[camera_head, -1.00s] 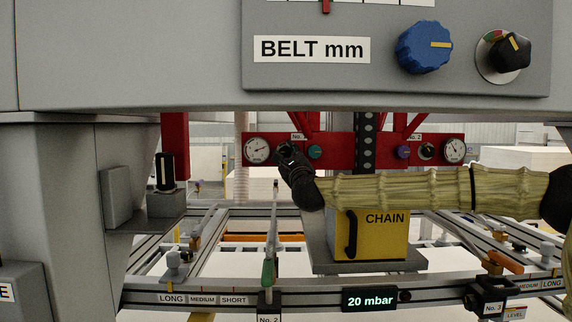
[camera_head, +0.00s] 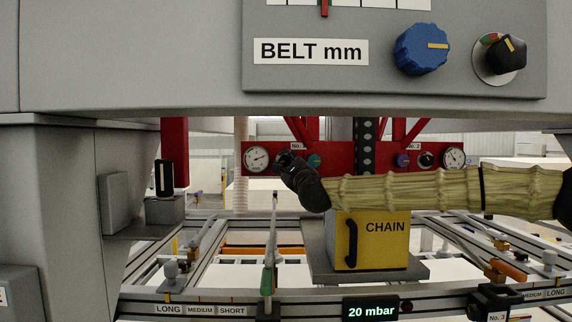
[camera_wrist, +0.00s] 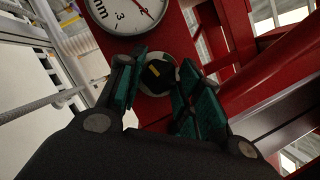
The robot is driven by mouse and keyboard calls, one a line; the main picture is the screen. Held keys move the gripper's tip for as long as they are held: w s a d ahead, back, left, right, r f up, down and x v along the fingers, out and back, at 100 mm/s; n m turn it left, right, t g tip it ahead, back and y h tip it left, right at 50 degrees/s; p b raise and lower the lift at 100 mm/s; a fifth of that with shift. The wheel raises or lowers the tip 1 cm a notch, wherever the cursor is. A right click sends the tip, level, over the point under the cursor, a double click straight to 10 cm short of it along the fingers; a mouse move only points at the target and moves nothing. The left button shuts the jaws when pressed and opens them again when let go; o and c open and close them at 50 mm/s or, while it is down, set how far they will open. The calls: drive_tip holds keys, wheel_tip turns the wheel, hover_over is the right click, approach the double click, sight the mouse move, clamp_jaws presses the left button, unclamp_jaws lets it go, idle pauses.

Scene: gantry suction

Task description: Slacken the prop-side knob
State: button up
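A black knob with a yellow mark (camera_wrist: 155,72) sits on the red beam (camera_head: 335,160), beside the left gauge (camera_head: 257,158). The same gauge (camera_wrist: 125,12) shows at the top of the wrist view. My gripper (camera_head: 287,162) is at this knob and hides most of it in the head view. In the wrist view my two teal fingers (camera_wrist: 158,80) stand apart, one on each side of the knob. I cannot tell whether they touch it. The yellow mark is slanted. Another black knob (camera_head: 426,160) is beside the right gauge (camera_head: 454,159).
A teal knob (camera_head: 314,161) is just right of my gripper, and a purple knob (camera_head: 403,160) is farther right. A yellow CHAIN box (camera_head: 372,240) stands below my arm. A green-handled rod (camera_head: 268,278) rises below the gripper. The grey panel (camera_head: 200,60) overhangs above.

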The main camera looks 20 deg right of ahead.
drive_tip(key=shift+o, duration=0.6)
drive_tip(key=shift+w+d, duration=0.1)
drive_tip(key=shift+s+f, duration=0.1)
drive_tip(key=shift+s, duration=0.4)
drive_tip(key=v, duration=1.1)
